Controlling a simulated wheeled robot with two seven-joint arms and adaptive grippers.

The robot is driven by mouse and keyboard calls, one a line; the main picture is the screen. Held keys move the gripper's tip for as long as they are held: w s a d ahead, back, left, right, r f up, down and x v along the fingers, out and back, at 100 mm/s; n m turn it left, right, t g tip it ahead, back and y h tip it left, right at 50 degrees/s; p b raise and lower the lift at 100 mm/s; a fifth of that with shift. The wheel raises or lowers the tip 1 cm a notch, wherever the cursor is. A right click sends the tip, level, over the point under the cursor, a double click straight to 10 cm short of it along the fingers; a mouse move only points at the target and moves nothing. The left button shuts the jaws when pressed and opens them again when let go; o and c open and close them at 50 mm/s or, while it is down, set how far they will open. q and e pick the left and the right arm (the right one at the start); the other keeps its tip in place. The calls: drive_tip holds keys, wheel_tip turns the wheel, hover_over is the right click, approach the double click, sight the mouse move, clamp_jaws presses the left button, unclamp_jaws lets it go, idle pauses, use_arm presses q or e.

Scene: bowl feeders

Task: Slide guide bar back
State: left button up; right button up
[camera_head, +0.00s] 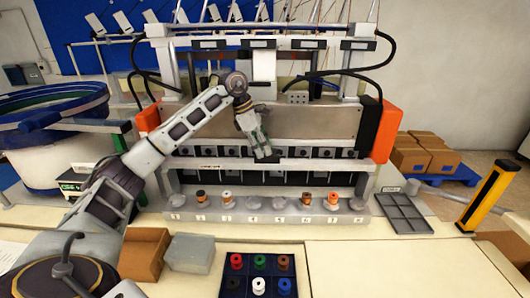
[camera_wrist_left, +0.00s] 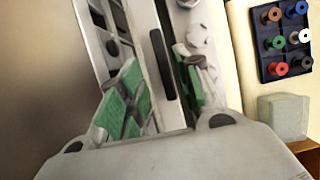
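The guide bar appears to be the long pale bar (camera_head: 320,164) running across the front of the machine, above the row of numbered spool positions. In the left wrist view, a black handle (camera_wrist_left: 162,66) stands on a pale bar. My left gripper (camera_head: 264,152) reaches down to the middle of the bar. Its green-padded fingers are apart in the left wrist view (camera_wrist_left: 155,95), one on each side of the handle's line. I see no contact with the handle. The gripper hides part of the bar in the head view. My right gripper is not in view.
Several spools stand on the numbered ledge (camera_head: 270,216) below the bar. A dark spool tray (camera_head: 258,272) lies at the front, with a grey block (camera_head: 190,253) and a brown box (camera_head: 144,254) beside it. An empty grey compartment tray (camera_head: 402,213) is at right.

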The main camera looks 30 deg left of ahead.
use_arm(q)
drive_tip(key=v, duration=0.9)
idle(0.7)
